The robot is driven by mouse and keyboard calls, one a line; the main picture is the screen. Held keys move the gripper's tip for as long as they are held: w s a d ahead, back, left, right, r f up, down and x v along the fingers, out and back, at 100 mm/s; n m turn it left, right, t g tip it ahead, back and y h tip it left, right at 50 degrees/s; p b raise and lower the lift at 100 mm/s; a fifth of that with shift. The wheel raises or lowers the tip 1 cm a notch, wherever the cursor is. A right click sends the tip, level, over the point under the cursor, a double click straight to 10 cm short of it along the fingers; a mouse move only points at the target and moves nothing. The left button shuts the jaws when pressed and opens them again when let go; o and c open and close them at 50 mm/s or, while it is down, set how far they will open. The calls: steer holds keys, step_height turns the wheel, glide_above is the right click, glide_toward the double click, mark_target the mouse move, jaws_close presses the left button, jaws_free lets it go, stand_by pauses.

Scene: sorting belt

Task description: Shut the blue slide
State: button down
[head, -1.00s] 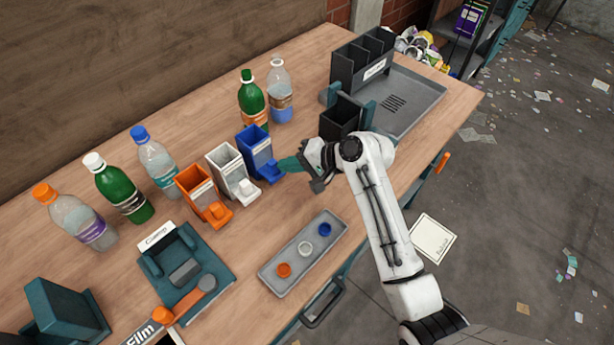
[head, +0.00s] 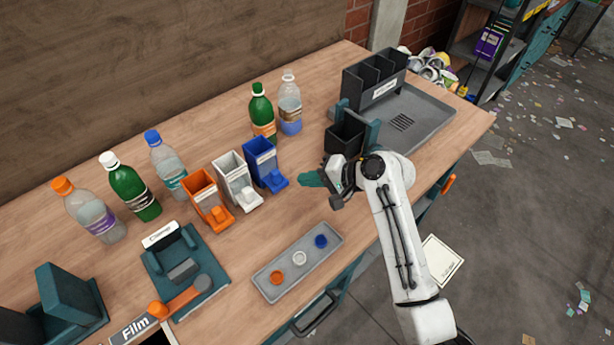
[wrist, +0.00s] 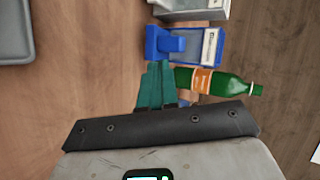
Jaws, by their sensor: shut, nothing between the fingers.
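The blue dispenser (head: 262,158) stands upright at the right end of a row of three on the table. Its blue slide (head: 278,182) sticks out at the front, low down; I cannot tell how far it is open. In the wrist view the blue slide (wrist: 155,43) is at the left end of the blue dispenser (wrist: 188,62). My gripper (head: 306,179) is shut and empty, just right of the slide with a small gap in the head view. In the wrist view my gripper's teal fingers (wrist: 155,75) point at the dispenser's side.
A white dispenser (head: 233,178) and an orange dispenser (head: 205,192) stand to the left. A green bottle (head: 262,112) and a clear bottle (head: 290,105) stand behind. A grey tray (head: 265,292) with three caps lies in front. A black bin (head: 342,138) is behind my gripper.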

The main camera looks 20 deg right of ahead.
steer(key=v, duration=0.8)
steer(key=shift+s+d+b, duration=0.25)
steer(key=shift+d+b, duration=0.05)
steer(key=shift+r, duration=0.1)
